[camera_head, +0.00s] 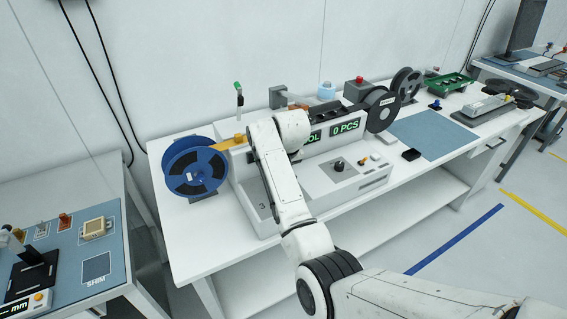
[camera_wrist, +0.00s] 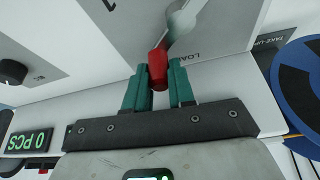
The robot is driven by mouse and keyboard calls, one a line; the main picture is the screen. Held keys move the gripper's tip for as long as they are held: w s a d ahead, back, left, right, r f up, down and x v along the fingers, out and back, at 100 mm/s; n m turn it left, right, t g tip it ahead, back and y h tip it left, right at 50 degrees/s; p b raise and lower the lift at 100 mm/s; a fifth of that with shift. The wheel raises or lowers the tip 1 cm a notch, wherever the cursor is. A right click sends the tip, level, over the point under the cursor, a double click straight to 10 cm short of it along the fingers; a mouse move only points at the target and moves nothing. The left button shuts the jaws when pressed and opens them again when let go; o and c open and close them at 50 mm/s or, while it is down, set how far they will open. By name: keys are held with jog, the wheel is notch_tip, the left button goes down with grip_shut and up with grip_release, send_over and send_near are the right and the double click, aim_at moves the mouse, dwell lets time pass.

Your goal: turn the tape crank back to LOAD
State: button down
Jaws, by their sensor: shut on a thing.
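The tape crank shows in the wrist view as a bare metal arm (camera_wrist: 180,22) with a red knob (camera_wrist: 157,62) at its end. My gripper (camera_wrist: 159,75) has its two teal fingers on either side of the red knob and is shut on it. A partly visible label reading "LOA" (camera_wrist: 200,54) is printed on the pale panel just right of the knob. In the head view my white arm reaches over the machine (camera_head: 315,185) and hides the crank and my gripper.
A blue reel (camera_head: 195,170) stands at the machine's left end; it also shows in the wrist view (camera_wrist: 300,85), beside a "TAKE-UP" label. A display reads "0 PCS" (camera_head: 346,127). A dark reel (camera_head: 381,108) and a blue mat (camera_head: 432,136) lie to the right.

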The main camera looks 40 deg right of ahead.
jog(key=n, duration=0.2)
jog(key=w+a+n+y+p, duration=0.1)
jog(key=n+y+p, duration=0.1)
jog(key=n, duration=0.1)
jog(key=shift+w+a+r+n+t, duration=0.15)
jog(key=shift+w+n+t, duration=0.15)
jog(key=shift+w, duration=0.05)
jog(key=shift+w+a+n+y, duration=0.15)
jog(key=shift+a+n+y, duration=0.25)
jog(key=shift+n, duration=0.45)
jog(key=shift+w+a+n+y, duration=0.15)
jog(key=shift+a+n+y, duration=0.2)
jog(key=shift+n, duration=0.5)
jog(key=c, duration=1)
grip_release()
jog(key=shift+o, duration=0.2)
jog(key=b+v, duration=0.1)
jog(key=v, duration=0.6)
jog(key=shift+r, duration=0.1)
jog(key=shift+s, duration=0.1)
